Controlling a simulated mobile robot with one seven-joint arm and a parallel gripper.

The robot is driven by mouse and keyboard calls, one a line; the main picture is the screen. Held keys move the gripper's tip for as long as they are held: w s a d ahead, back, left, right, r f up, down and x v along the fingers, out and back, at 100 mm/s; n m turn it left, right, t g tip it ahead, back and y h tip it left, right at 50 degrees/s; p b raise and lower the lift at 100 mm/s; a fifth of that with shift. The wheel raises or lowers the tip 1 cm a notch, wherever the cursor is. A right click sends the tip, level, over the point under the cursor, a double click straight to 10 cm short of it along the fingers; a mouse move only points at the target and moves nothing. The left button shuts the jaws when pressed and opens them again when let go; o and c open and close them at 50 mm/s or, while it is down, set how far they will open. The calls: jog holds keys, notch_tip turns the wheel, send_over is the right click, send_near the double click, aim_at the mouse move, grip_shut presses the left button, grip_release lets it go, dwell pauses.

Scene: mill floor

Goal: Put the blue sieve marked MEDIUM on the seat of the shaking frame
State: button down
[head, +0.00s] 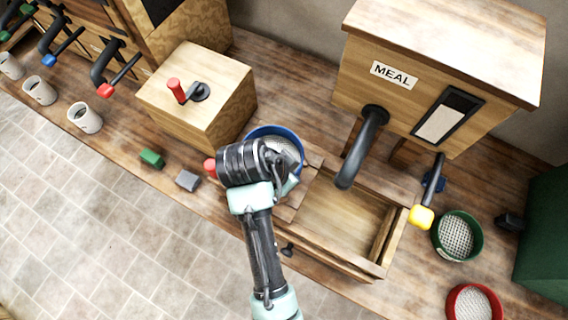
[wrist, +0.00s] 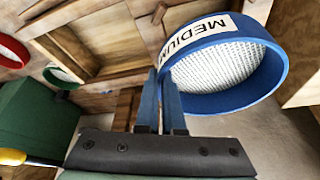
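The blue sieve marked MEDIUM (wrist: 225,65) shows its label and pale mesh in the wrist view. In the head view the sieve (head: 275,133) is partly hidden behind my wrist. My gripper (wrist: 163,85) has its fingers close together at the sieve's rim and appears to hold it there. In the head view the fingertips are hidden. A wooden frame with a shallow open box (head: 335,222) sits on the bench below the meal bin. I take it for the shaking frame; its left part is covered by my arm, so I cannot make out the seat.
The MEAL bin (head: 440,70) with a dark spout (head: 362,150) overhangs the frame. A wooden box with a red-handled crank (head: 195,95) stands left of the sieve. Green (head: 457,237) and red (head: 474,303) sieves lie at right. Small green (head: 152,158) and grey (head: 187,180) blocks lie near the front edge.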

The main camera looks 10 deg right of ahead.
jog(key=shift+w+f+p, duration=0.1)
jog(key=shift+f+p, duration=0.25)
jog(key=shift+f, duration=2.85)
jog(key=shift+f, duration=0.1)
jog(key=c, duration=1)
grip_release()
jog(key=shift+c, duration=0.2)
